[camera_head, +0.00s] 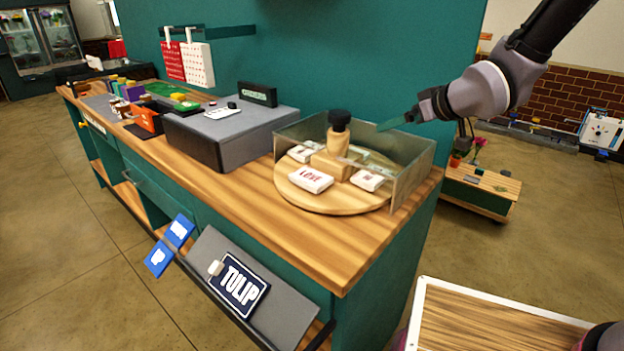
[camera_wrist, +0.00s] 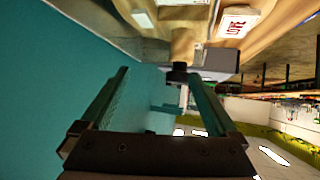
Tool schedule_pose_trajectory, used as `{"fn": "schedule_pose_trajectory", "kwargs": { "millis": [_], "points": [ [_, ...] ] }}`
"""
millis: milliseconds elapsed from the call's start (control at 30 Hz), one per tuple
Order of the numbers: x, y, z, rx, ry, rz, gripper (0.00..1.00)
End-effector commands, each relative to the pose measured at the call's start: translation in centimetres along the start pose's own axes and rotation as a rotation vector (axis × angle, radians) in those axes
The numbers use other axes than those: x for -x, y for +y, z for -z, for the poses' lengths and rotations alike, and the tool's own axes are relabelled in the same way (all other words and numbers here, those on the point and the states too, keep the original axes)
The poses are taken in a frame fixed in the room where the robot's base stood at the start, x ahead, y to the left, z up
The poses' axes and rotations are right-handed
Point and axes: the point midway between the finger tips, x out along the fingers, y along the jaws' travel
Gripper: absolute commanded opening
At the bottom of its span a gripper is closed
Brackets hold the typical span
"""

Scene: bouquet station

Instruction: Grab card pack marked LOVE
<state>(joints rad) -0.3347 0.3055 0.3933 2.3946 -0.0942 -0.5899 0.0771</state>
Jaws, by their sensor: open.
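The card pack marked LOVE (camera_head: 311,180) is a white block with red letters. It lies at the front of a round wooden turntable (camera_head: 340,201) on the counter. It also shows near the top of the wrist view (camera_wrist: 238,22).
Two other white packs, one at the left (camera_head: 300,153) and one at the right (camera_head: 367,180), lie on the turntable. A wooden post with a black knob (camera_head: 339,122) stands at its middle. A clear guard (camera_head: 412,176) stands around its back and right. A grey box (camera_head: 232,132) is to its left.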

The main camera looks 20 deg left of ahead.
Motion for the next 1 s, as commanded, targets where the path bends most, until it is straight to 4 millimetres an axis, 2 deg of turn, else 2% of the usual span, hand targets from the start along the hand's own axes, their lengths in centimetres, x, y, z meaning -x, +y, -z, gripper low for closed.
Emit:
{"fn": "schedule_pose_trajectory", "kwargs": {
  "millis": [33,100,200,300,467,833,1000],
  "points": [
    [-1.9,-2.8,-0.6,0.024,0.027,0.068,0.95],
    [-3.5,-6.1,-0.8,0.054,0.078,0.146,0.95],
    [-4.8,-9.8,-1.1,0.078,0.138,0.229,0.95],
    [-5.4,-11.9,-1.1,0.089,0.179,0.277,0.95],
    [-6.3,-13.1,-2.2,0.093,0.2,0.304,0.95],
    [-10.2,-13.5,-8.2,0.093,0.197,0.302,0.95],
    [-12.1,-14.1,-7.4,0.095,0.201,0.3,0.95]
  ]
}}
